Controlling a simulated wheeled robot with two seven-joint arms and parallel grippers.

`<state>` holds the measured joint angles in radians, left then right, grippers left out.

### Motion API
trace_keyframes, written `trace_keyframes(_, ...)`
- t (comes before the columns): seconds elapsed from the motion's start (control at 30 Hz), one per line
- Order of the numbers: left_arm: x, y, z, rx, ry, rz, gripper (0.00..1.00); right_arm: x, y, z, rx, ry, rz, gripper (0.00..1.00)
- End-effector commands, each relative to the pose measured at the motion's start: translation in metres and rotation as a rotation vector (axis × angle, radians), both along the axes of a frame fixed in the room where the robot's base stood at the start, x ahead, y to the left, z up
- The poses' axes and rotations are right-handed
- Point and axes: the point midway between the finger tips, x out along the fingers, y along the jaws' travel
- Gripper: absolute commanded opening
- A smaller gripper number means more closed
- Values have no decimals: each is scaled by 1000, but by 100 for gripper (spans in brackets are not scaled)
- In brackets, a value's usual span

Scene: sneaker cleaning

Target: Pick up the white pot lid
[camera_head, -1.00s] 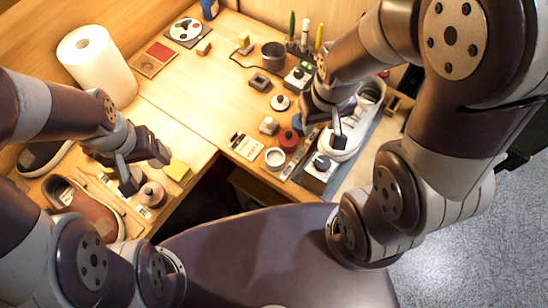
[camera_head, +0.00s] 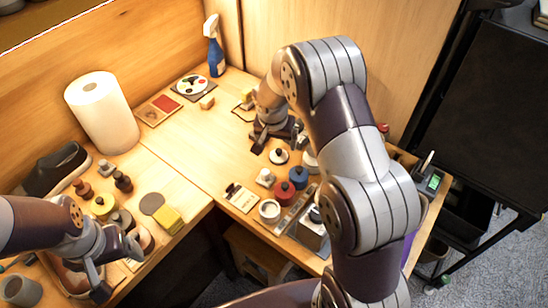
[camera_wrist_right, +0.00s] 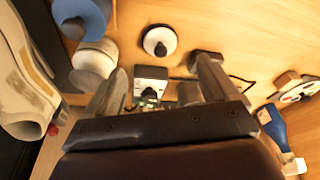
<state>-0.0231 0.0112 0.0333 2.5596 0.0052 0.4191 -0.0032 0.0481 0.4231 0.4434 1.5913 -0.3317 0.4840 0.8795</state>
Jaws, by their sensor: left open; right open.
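The white pot lid (camera_head: 278,157), a small white disc with a black knob, lies flat on the table in the head view. It also shows in the right wrist view (camera_wrist_right: 159,42) at top centre. My right gripper (camera_head: 278,143) is open and empty, just behind the lid in the head view. In the right wrist view the open fingers (camera_wrist_right: 161,66) point toward the lid, which is beyond their tips and apart from them. My left gripper (camera_head: 117,268) is open at lower left, over a brown shoe that it partly hides.
Red (camera_head: 284,191) and blue (camera_head: 298,177) lidded pots and a white-rimmed pot (camera_head: 269,211) stand in front of the lid. A paper roll (camera_head: 103,113) and a blue spray bottle (camera_head: 214,48) stand behind.

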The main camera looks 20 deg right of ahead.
Motion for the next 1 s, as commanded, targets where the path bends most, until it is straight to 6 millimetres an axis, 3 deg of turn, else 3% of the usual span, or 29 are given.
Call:
trace_keyframes(0.43,0,0,8,0,0,0,81,17,-12,-70,1,0,1,87)
trace_keyframes(0.73,0,0,8,0,0,0,81,20,-14,-79,1,-3,3,87)
trace_keyframes(0.77,0,0,8,0,0,0,81,20,-14,-79,1,-3,3,81)
trace_keyframes(0.9,0,0,8,0,0,0,81,20,-14,-79,1,-3,3,35)
trace_keyframes(0.93,0,0,8,0,0,0,81,20,-14,-79,1,-3,3,29)
trace_keyframes(1.0,0,0,8,0,0,0,81,20,-14,-79,1,-3,3,28)
